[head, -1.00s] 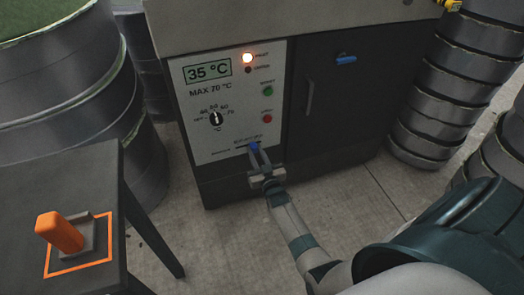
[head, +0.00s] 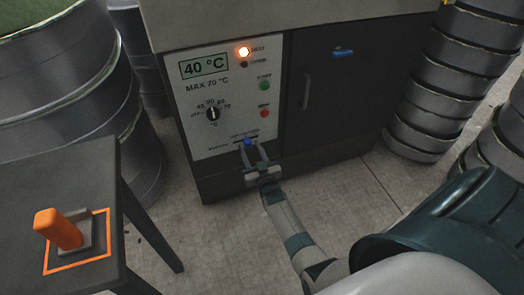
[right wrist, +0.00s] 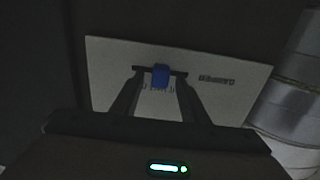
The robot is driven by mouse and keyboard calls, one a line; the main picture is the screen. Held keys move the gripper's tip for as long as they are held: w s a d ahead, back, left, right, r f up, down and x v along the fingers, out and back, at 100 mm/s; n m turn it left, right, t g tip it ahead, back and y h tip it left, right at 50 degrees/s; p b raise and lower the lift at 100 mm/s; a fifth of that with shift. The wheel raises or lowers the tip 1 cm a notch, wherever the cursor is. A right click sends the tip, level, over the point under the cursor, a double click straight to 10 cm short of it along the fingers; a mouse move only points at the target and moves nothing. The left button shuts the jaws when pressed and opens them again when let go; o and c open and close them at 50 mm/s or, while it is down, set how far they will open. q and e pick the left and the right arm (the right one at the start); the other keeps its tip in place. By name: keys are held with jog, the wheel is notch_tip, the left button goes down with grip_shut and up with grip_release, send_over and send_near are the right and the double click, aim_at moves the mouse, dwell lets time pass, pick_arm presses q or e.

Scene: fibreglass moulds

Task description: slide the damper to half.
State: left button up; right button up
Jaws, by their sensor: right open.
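The damper's blue knob (head: 247,142) sits in a short dark slot at the bottom of the white control panel (head: 190,118). It looks near the middle of the slot; the exact setting is too small to read. My right gripper (head: 255,154) is open at the knob, its fingers spread below it. In the right wrist view the blue knob (right wrist: 160,75) lies between the tips of my right gripper (right wrist: 159,77), with gaps on both sides. The fingers partly cover the slot's marks. My left gripper is not in view.
The panel has a display (head: 204,66) reading 40 °C, a lit orange lamp (head: 243,51), a dial (head: 212,114), and green and red buttons. A dark door (head: 345,105) is to the right. A dark table (head: 60,180) with an orange handle (head: 58,228) stands left. Round moulds flank the cabinet.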

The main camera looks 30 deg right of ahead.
pick_arm(q)
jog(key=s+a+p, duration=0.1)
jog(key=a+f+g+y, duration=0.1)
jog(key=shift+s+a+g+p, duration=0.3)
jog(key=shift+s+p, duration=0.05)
jog(key=shift+p, duration=0.05)
pick_arm(e)
jog(key=v, duration=1.6)
jog(key=shift+s, duration=0.3)
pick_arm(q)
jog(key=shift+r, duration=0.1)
